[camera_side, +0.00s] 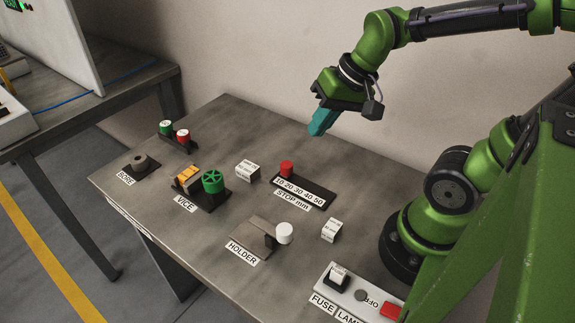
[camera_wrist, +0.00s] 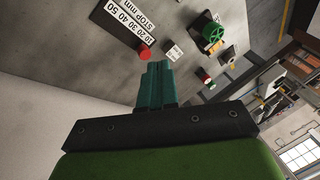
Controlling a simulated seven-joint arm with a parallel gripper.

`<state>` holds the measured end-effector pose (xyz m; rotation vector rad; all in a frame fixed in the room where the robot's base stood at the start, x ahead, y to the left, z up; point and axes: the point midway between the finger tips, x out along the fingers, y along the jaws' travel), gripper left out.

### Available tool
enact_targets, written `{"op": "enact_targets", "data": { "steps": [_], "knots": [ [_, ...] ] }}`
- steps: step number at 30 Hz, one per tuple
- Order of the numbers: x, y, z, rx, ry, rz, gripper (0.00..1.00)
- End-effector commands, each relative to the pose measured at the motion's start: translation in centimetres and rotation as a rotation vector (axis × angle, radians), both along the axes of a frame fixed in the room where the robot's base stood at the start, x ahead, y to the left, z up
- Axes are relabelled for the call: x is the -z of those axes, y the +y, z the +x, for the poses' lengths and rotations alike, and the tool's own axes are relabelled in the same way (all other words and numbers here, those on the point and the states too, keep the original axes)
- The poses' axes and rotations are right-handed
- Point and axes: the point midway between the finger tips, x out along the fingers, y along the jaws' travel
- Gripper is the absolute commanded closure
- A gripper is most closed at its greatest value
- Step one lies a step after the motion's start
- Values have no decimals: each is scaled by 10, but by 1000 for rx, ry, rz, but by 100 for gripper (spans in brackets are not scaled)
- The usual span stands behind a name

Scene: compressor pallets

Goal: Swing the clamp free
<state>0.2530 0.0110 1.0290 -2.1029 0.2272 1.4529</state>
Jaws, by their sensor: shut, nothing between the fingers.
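My gripper (camera_side: 317,130) hangs above the back of the grey table (camera_side: 235,115), with its teal fingers closed together and empty. In the wrist view the fingers (camera_wrist: 157,66) touch nothing, and the red stop knob shows beyond their tips. No part is labelled as a clamp, and I cannot tell which one it is. A white round knob (camera_side: 285,232) is beside that block. The vice has orange jaws (camera_side: 187,178) and a green handwheel (camera_side: 213,181).
The red stop knob (camera_side: 286,168) sits on a numbered scale (camera_side: 303,192). White labelled blocks (camera_side: 247,170) (camera_side: 332,230) stand nearby. Green (camera_side: 165,127) and red (camera_side: 183,135) buttons and a bore ring (camera_side: 140,161) are at left. A fuse panel (camera_side: 350,297) is at front right.

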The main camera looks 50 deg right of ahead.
Motion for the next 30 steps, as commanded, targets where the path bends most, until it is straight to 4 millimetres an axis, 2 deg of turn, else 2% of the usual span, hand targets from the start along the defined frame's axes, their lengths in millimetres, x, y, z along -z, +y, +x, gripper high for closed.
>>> {"op": "enact_targets", "data": {
  "steps": [1, 6, 15, 19, 22, 30],
  "knots": [
    [13, -4, 3, 50, 76, 43, 100],
    [46, -12, 9, 226, 298, 202, 100],
    [91, -15, 21, 575, 661, 516, 100],
    [97, -13, 28, 692, 767, 631, 100],
    [92, -8, 36, 753, 816, 710, 100],
    [85, -2, 38, 780, 842, 750, 100]
  ]
}}
